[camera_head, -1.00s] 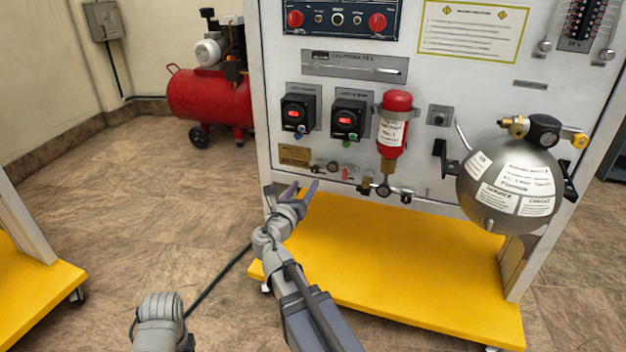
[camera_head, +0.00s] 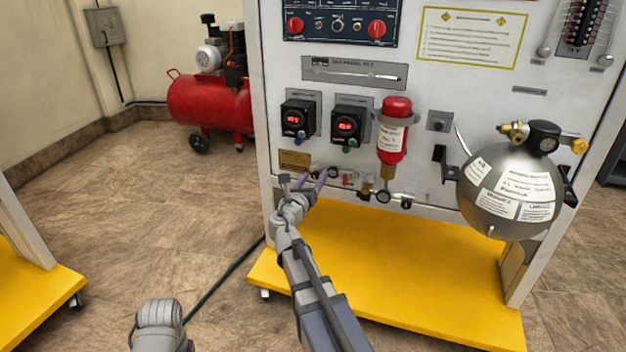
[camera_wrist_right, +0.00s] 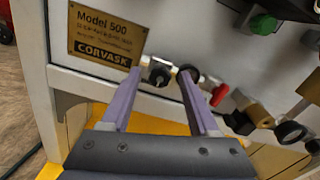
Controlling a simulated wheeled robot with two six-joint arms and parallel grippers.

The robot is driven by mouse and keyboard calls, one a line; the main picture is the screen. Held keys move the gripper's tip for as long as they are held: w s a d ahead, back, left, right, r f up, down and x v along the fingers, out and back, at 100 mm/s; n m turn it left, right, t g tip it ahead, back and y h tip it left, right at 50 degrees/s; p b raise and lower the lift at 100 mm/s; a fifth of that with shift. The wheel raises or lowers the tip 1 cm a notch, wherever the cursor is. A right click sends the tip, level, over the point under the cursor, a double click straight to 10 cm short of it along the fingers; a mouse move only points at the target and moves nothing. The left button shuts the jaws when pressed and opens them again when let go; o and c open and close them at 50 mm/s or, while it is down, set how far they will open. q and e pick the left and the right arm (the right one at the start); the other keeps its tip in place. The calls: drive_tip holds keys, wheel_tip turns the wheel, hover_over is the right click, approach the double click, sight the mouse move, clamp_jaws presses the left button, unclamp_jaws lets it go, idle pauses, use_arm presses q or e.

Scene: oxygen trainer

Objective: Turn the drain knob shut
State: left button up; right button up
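A small pipe run low on the white panel carries a black knob (camera_wrist_right: 159,75), a dark round fitting (camera_wrist_right: 187,74) and a red lever (camera_wrist_right: 218,94). No label shows which is the drain knob. My right gripper (camera_wrist_right: 157,71) is open. In the right wrist view its purple fingertips stand either side of the black knob; I cannot tell whether they touch it. In the head view the right gripper (camera_head: 303,180) is at the panel's lower left, left of another round fitting (camera_head: 333,172). My left gripper is out of view; only part of that arm shows at the bottom.
A red cylinder (camera_head: 394,132) and a grey sphere (camera_head: 512,190) are mounted to the right. Two black boxes with red displays (camera_head: 348,123) sit above the pipe run. The yellow base (camera_head: 400,265) lies below. A red compressor (camera_head: 208,100) stands behind on the left.

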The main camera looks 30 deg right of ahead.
clamp_jaws()
